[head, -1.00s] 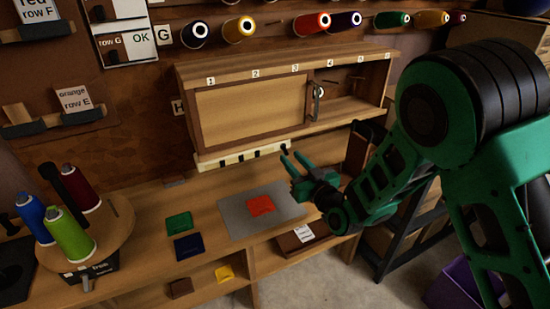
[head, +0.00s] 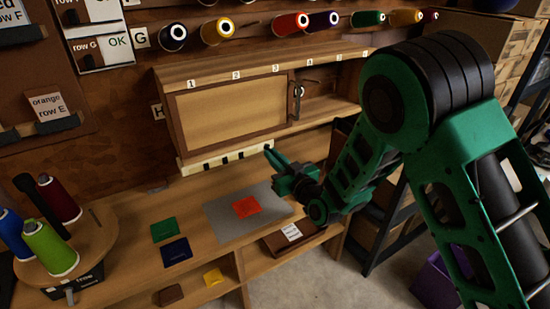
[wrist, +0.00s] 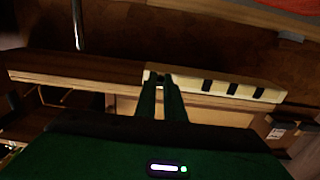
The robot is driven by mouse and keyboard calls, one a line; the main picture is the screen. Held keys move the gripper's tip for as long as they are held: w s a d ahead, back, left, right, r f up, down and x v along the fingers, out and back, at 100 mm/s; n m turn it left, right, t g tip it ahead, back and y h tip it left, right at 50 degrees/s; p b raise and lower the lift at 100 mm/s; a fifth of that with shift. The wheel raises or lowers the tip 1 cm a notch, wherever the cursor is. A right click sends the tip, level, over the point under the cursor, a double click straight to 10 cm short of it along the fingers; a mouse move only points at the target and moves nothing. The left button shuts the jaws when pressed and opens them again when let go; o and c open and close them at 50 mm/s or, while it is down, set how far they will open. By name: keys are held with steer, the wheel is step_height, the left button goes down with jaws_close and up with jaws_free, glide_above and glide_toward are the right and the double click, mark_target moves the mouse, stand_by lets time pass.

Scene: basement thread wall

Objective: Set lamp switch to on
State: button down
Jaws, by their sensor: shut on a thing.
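A pale strip (head: 222,160) with several dark switches runs along the lower edge of the wooden cabinet. No label readable in these frames tells which one is the lamp switch. My gripper (head: 268,150) is at the strip's right end in the head view, its fingers close together. In the wrist view my gripper (wrist: 160,79) has its fingertips at the left end of the pale strip (wrist: 220,85). They cover the small part between them, which looks like the end switch. Its position, on or off, is hidden.
The cabinet (head: 228,72) with a sliding panel overhangs the workbench (head: 110,215). Thread cones stand on a round turntable (head: 108,222) at the left.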

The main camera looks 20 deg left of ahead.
mark_target(269, 148)
steer(key=shift+w+d+r, duration=0.1)
steer(key=shift+d, duration=0.05)
steer(key=shift+w+a+r+g+h, duration=0.1)
steer(key=shift+w+r+g+h, duration=0.1)
steer(key=shift+r+g+h, duration=0.75)
steer(key=shift+w+a+r+g+h, duration=0.15)
steer(key=shift+r+g+h, duration=0.3)
steer(key=shift+g+h, duration=1)
steer(key=shift+w+a+r+g+h, duration=0.15)
steer(key=shift+r+g+h, duration=0.6)
steer(key=shift+h, duration=0.75)
steer(key=c, duration=1.8)
jaws_free()
steer(key=shift+f, duration=0.1)
steer(key=shift+c, duration=0.2)
steer(key=shift+a, duration=0.1)
steer(key=shift+s, duration=0.1)
